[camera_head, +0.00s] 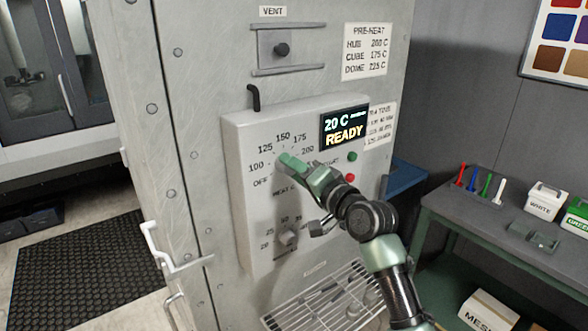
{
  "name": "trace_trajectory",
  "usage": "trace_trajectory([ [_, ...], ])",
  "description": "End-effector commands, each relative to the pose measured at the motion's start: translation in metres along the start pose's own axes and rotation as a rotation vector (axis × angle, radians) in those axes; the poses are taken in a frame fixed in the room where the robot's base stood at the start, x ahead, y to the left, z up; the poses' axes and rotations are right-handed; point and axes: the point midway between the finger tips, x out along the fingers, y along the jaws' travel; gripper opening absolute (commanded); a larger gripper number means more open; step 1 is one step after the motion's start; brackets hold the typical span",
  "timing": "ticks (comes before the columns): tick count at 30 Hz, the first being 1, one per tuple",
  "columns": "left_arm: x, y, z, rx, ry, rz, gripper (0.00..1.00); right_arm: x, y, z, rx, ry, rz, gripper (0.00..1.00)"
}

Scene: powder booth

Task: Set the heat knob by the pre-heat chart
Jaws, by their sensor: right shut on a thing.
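The pre-heat chart (366,50) at the upper right of the oven front reads hub 200 C, cube 175 C, dome 225 C. The control panel (240,140) below has a heat dial (283,137) with marks including OFF, 100, 125, 150, 175 and 200. My right gripper (291,163) is at the middle of this dial, shut on the heat knob, which it hides. The knob's pointer cannot be seen. The display (343,126) reads 20 C and READY. My left gripper is not in view.
A second knob (288,237) sits lower on the panel, below my right gripper. Green and red buttons (351,157) are beside my wrist. A vent slider (282,49) is above. A wire rack (315,300) is below, and a bench (500,225) stands at right.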

Motion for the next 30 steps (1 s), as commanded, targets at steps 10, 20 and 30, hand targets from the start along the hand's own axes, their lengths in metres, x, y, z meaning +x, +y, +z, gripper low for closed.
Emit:
trace_trajectory([
  [10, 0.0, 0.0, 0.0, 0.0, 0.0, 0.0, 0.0, 0.0, 0.002, 0.002, 0.006, -0.005, 0.004, 0.48],
  [20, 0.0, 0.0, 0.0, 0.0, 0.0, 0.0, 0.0, 0.0, 0.001, 0.001, 0.003, -0.002, 0.001, 0.61],
  [30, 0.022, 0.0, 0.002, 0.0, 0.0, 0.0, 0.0, -0.041, 0.005, 0.002, 0.0, 0.0, 0.0, 0.61],
])
